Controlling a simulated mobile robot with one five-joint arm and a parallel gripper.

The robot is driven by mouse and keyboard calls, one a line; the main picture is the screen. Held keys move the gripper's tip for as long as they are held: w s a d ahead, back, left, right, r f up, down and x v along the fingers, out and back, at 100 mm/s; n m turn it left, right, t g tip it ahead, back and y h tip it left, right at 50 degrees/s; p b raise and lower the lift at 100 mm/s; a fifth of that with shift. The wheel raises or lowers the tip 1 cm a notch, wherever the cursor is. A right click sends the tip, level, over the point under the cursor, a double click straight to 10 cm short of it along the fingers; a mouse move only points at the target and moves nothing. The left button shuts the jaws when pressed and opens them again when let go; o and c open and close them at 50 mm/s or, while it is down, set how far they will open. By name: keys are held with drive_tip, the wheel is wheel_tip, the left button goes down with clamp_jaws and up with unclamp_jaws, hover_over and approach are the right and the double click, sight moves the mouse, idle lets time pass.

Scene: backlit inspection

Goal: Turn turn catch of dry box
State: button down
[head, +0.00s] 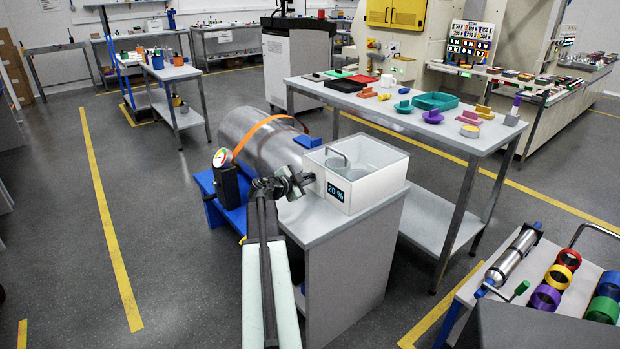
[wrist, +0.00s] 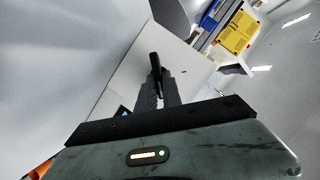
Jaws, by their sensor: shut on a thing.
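The dry box (head: 368,188) is a white, open-topped box on a grey cabinet, with a dark display (head: 336,191) reading 20 % in blue on its front. My gripper (head: 298,183) is at the box's left side in the head view. In the wrist view my gripper (wrist: 157,88) is shut on a small black lever, the turn catch (wrist: 155,62), which stands out in front of the pale box wall (wrist: 190,66). The catch's base is mostly hidden by the fingers, so its exact angle is hard to tell.
A large metal cylinder (head: 262,140) with an orange strap lies behind my gripper on a blue stand. A round gauge (head: 222,157) on a black block stands to the left. A long table (head: 430,125) with coloured parts is behind the box. The floor at left is clear.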

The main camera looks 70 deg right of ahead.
drive_tip(key=n+p, duration=0.1)
drive_tip(key=n+g+y+p, duration=0.1)
drive_tip(key=n, duration=0.1)
drive_tip(key=shift+w+r+y, duration=0.15)
drive_tip(key=shift+w+y, duration=0.15)
drive_tip(key=n+g, duration=0.1)
drive_tip(key=n+g+y, duration=0.1)
drive_tip(key=n, duration=0.1)
drive_tip(key=shift+w+d, duration=0.15)
drive_tip(key=shift+w, duration=0.05)
drive_tip(key=n, duration=0.1)
drive_tip(key=n+g+y, duration=0.1)
drive_tip(key=n+g, duration=0.1)
drive_tip(key=shift+w+d+f+y+b, duration=0.1)
drive_tip(key=shift+w+f+y+b, duration=0.1)
drive_tip(key=shift+f+y+b, duration=0.15)
drive_tip(key=shift+w+n+g+b, duration=0.1)
drive_tip(key=shift+n+g+b, duration=0.65)
drive_tip(key=shift+n, duration=0.45)
drive_tip(key=shift+d+r+n+g, duration=0.15)
drive_tip(key=shift+n+g, duration=0.1)
drive_tip(key=shift+n, duration=0.15)
drive_tip(key=c, duration=1.5)
unclamp_jaws()
